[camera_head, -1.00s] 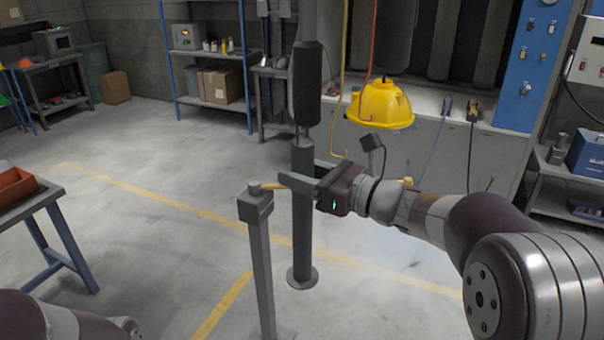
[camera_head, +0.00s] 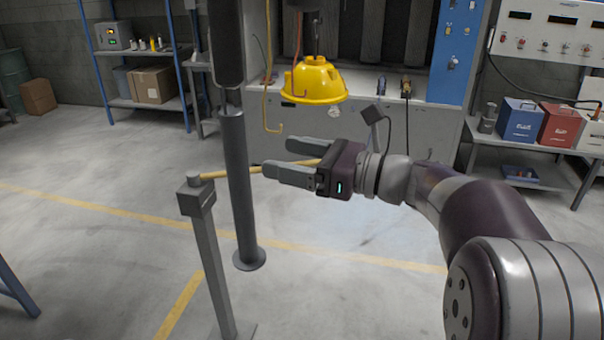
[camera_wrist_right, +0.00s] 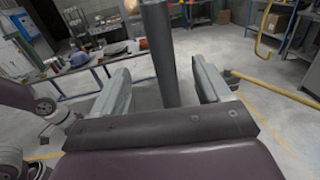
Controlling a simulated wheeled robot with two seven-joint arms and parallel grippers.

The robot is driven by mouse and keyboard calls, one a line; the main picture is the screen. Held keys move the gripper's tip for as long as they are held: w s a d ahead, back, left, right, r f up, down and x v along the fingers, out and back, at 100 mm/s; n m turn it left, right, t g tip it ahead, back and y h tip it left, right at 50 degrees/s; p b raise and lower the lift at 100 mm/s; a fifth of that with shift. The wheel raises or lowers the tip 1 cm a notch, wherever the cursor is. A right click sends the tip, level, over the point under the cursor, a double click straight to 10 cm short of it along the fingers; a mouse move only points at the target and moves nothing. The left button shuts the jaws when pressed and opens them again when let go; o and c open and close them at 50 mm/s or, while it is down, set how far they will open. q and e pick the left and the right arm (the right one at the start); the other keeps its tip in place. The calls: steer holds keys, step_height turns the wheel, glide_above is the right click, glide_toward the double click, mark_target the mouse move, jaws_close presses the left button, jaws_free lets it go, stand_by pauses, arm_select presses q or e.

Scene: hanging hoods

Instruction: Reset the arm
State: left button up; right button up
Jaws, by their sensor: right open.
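My right gripper (camera_head: 272,160) is open, with both fingers pointing left in the head view and nothing held between them. A yellow lever (camera_head: 228,173) runs from the top of a grey post (camera_head: 205,245) to the right, behind the fingers; whether it touches them I cannot tell. In the right wrist view, the open fingers (camera_wrist_right: 163,88) have a dark pole (camera_wrist_right: 164,55) beyond the gap, and the lever (camera_wrist_right: 275,86) lies off to the right, outside the fingers. My left gripper is not in view.
A yellow hard-hat-shaped hood (camera_head: 315,82) hangs above and behind my right gripper. A yellow hook (camera_head: 268,127) hangs left of it. A thick upright pole (camera_head: 240,190) stands behind the post. The floor (camera_head: 100,250) at left is clear.

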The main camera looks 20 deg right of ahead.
steer(key=shift+v, duration=1.1)
steer(key=w+d+f+m+t+h, duration=0.25)
steer(key=d+m+h, duration=0.35)
steer(key=m, duration=0.6)
steer(key=w+d+f+m+t+h, duration=0.2)
steer(key=w+d+f+m+h, duration=0.15)
steer(key=d+m+h, duration=0.6)
step_height(320, 180, down, 8)
steer(key=s+m+g, duration=0.2)
steer(key=m+g, duration=0.2)
steer(key=m, duration=0.8)
steer(key=s+a+f+m+g, duration=0.5)
steer(key=s+f+m+g, duration=0.3)
steer(key=f+m, duration=0.4)
steer(key=s+a+f+g+y, duration=0.2)
steer(key=s+a+f, duration=0.4)
steer(key=s+a, duration=0.3)
steer(key=shift+s+a+f+g, duration=0.35)
steer(key=shift+a+g, duration=0.3)
steer(key=shift+a, duration=0.45)
